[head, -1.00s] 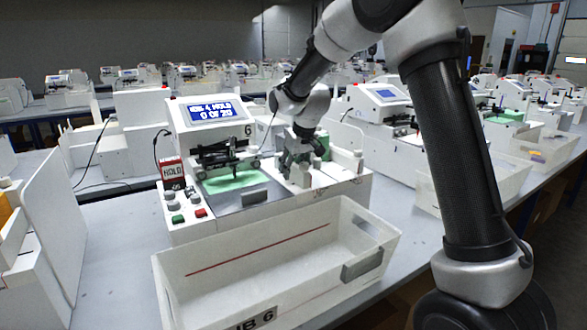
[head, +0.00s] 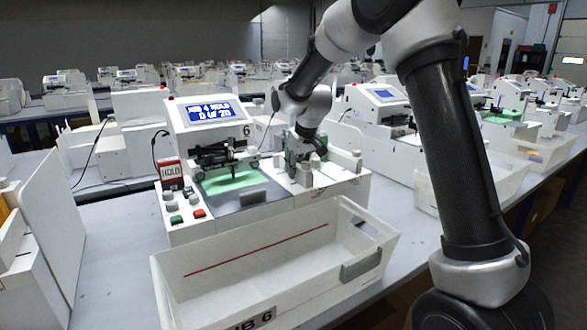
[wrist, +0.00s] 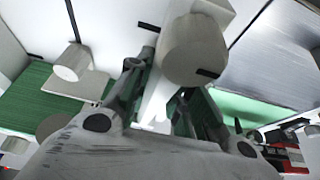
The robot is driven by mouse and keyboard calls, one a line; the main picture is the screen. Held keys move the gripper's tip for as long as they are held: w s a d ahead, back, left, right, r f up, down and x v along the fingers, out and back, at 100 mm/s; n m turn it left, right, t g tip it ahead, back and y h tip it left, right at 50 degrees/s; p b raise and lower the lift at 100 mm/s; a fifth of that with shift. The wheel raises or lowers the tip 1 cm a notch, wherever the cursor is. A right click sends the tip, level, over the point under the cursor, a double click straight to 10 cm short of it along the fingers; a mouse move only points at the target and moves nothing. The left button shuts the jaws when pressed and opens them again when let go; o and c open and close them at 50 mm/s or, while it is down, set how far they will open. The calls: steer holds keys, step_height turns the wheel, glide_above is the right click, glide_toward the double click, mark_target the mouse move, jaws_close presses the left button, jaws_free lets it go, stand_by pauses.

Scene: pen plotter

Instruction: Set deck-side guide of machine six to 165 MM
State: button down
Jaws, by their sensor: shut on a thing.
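Machine six (head: 205,152) stands on the bench, with "6" beside its lit screen (head: 209,112), which shows a HOLD message and 0 of 20. My gripper (head: 303,160) is low over the right part of its deck, among pale posts and knobs. In the wrist view my gripper (wrist: 162,98) is shut on a narrow white upright piece (wrist: 158,108), which seems to be the guide. A round pale knob (wrist: 195,50) stands close beyond the fingers, and another knob (wrist: 76,64) is to the left. The guide's scale and reading cannot be made out.
A white bin (head: 275,262) stands in front of the machine. A red HOLD sign (head: 170,174) and red and green buttons (head: 187,217) are at its left front. A green sheet (head: 230,181) lies under the pen carriage. Neighbouring machines (head: 380,105) stand close behind on the right.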

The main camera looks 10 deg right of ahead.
steer(key=c, duration=1.3)
jaws_free()
steer(key=shift+o, duration=0.2)
steer(key=shift+r, duration=0.1)
steer(key=shift+s+r, duration=0.15)
steer(key=shift+r, duration=0.2)
steer(key=s+d, duration=0.4)
steer(key=s, duration=0.7)
steer(key=shift+s, duration=0.3)
steer(key=shift+r, duration=0.1)
steer(key=s+d+r+m, duration=0.1)
steer(key=s+d+r, duration=0.2)
steer(key=s, duration=0.6)
steer(key=s+d+r+m+h, duration=0.1)
steer(key=s+d+r, duration=0.2)
steer(key=s, duration=0.7)
steer(key=s+d+r+m, duration=0.1)
steer(key=s+d+r, duration=0.2)
steer(key=s, duration=0.7)
steer(key=d, duration=0.2)
steer(key=shift+d+m, duration=0.3)
steer(key=shift+d, duration=0.1)
